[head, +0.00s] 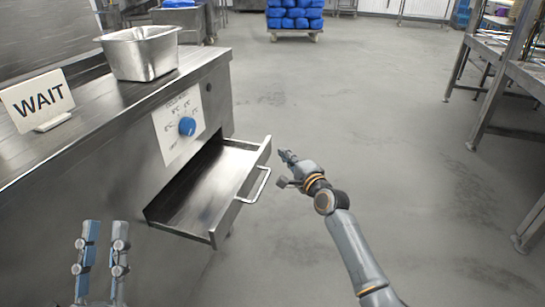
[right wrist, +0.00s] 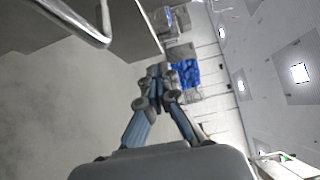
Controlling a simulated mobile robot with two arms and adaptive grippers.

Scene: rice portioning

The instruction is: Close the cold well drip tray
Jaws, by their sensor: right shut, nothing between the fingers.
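The cold well drip tray (head: 205,190) is a shallow steel drawer, pulled out from the front of the steel counter (head: 118,118). Its bar handle (head: 257,187) is on its outer front face. My right gripper (head: 286,157) is shut and empty, a little to the right of the tray's front, apart from the handle in the head view. In the right wrist view its fingers (right wrist: 158,72) are together, and the bent handle bar (right wrist: 85,28) shows at the upper left. My left gripper (head: 101,225) is at the lower left, fingers apart and empty, in front of the counter.
A steel pan (head: 140,52) and a WAIT sign (head: 37,100) stand on the counter. A cart of blue bags (head: 294,16) is at the back; steel tables (head: 525,75) are at the right. The floor between is clear.

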